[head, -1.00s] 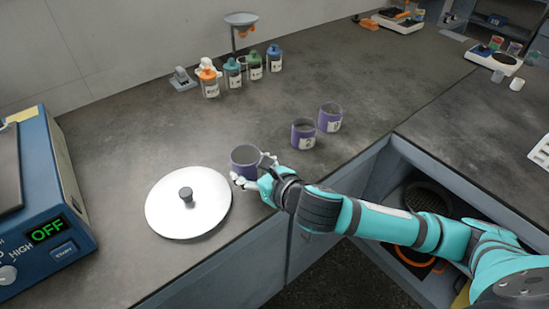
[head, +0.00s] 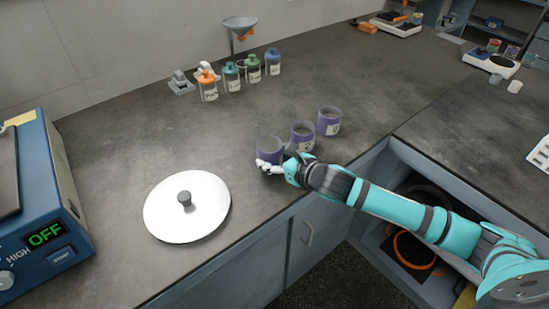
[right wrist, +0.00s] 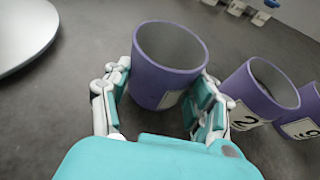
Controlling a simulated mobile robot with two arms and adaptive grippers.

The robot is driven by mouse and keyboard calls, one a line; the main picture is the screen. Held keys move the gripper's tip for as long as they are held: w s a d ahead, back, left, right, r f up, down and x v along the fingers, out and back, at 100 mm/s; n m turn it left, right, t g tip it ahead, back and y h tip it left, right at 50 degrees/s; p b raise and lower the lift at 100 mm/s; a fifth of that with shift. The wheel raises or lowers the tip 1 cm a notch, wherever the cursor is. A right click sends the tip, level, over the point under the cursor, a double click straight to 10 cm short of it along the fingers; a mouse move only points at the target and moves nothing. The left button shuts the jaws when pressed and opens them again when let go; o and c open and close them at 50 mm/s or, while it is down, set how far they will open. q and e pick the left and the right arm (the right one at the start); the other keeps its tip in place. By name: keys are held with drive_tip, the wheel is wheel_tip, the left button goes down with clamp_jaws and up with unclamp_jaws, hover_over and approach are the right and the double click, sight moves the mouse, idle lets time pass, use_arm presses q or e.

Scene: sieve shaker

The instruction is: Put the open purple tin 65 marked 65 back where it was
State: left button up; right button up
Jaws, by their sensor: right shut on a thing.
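An open purple tin (head: 269,150) is between the fingers of my right gripper (head: 280,164), which is shut on it. The tin is upright, at or just above the counter near its front edge; I cannot tell if it touches. The right wrist view shows the held tin (right wrist: 166,85) open at the top, its pale label mostly hidden. Two more open purple tins stand beside it to the right, a nearer one (head: 303,137) and a farther one (head: 329,121). The nearer tin's label shows a 2 in the right wrist view (right wrist: 262,92). My left gripper is not in view.
A white round lid (head: 187,215) with a dark knob lies left of the held tin. A blue machine (head: 60,200) reading OFF stands at far left. Several capped bottles (head: 232,78) stand at the back near a funnel stand (head: 240,25). The counter between is clear.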

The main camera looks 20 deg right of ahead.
drive_tip(key=o, duration=1.2)
drive_tip(key=shift+f, duration=0.1)
drive_tip(key=shift+s+r, duration=0.2)
drive_tip(key=v, duration=1.1)
drive_tip(key=shift+s+d+r, duration=0.1)
drive_tip(key=shift+s+d, duration=0.05)
drive_tip(key=shift+s, duration=0.15)
